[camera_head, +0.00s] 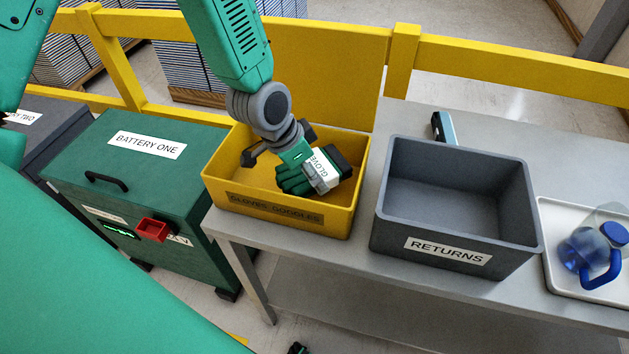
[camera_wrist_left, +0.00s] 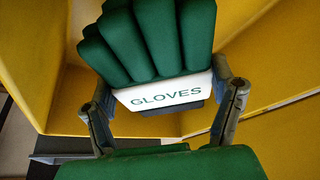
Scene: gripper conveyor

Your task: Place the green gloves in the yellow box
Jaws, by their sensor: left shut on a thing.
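The yellow box (camera_head: 232,202), labelled GLOVES GOGGLES, stands open-topped at the left end of the grey table. My left gripper (camera_head: 308,160) reaches down into it from above and is shut on the green gloves (camera_head: 291,181), which have a white cuff marked GLOVES. The gloves are at the box's opening, within its walls; whether they touch the floor cannot be told. In the left wrist view the gloves (camera_wrist_left: 150,38) sit between the two fingers of the left gripper (camera_wrist_left: 165,108), with yellow walls around. My right gripper is not in view.
A grey RETURNS bin (camera_head: 448,257) stands right of the yellow box. A white tray (camera_head: 553,222) with a blue-capped clear jug (camera_head: 588,250) is further right. A green BATTERY ONE cabinet (camera_head: 150,175) stands left of the table. A yellow rail (camera_head: 480,60) runs behind.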

